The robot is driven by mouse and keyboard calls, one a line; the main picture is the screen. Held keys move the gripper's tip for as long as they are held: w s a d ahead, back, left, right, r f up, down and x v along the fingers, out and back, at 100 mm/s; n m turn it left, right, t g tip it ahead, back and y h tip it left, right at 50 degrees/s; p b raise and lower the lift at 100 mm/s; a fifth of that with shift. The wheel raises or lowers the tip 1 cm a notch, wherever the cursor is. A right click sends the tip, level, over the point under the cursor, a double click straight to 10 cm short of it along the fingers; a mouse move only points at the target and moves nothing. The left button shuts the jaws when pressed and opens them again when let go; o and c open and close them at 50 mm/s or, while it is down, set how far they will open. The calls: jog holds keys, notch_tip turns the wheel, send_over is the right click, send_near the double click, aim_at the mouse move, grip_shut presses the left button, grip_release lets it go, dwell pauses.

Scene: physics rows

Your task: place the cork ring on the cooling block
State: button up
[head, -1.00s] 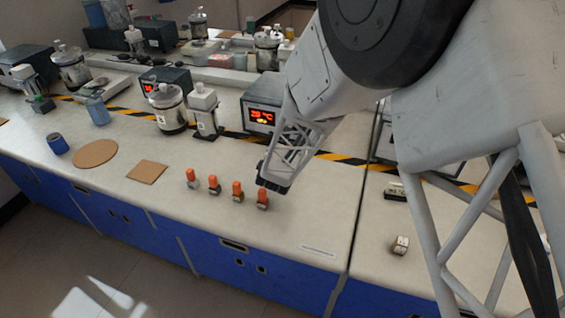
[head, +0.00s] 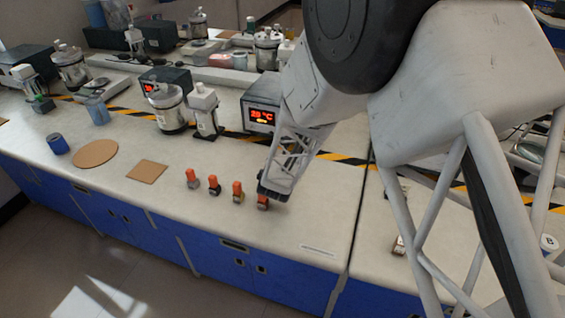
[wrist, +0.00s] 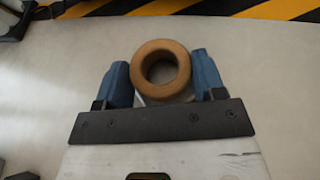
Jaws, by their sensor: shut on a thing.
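The cork ring (wrist: 136,70) is a tan ring with a round hole, seen in the wrist view between the two blue fingertips. My gripper (wrist: 161,78) is shut on it, one finger at each side. In the head view my gripper (head: 272,192) is low over the front of the bench, at the right end of a row of orange-capped vials; the ring cannot be made out there. A dark box with a red 20 °C display (head: 261,116) stands behind the gripper. I cannot tell whether it is the cooling block.
Several orange-capped vials (head: 238,192) stand along the bench front, the rightmost partly covered by my gripper. A square cork mat (head: 147,171), a round cork mat (head: 95,153) and a blue cup (head: 58,144) are to the left. A steel canister (head: 168,108) stands behind. Bare bench lies between.

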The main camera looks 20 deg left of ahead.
jog(key=shift+f, duration=0.15)
jog(key=o, duration=0.9)
jog(key=shift+v, duration=6.05)
jog(key=shift+w, duration=0.1)
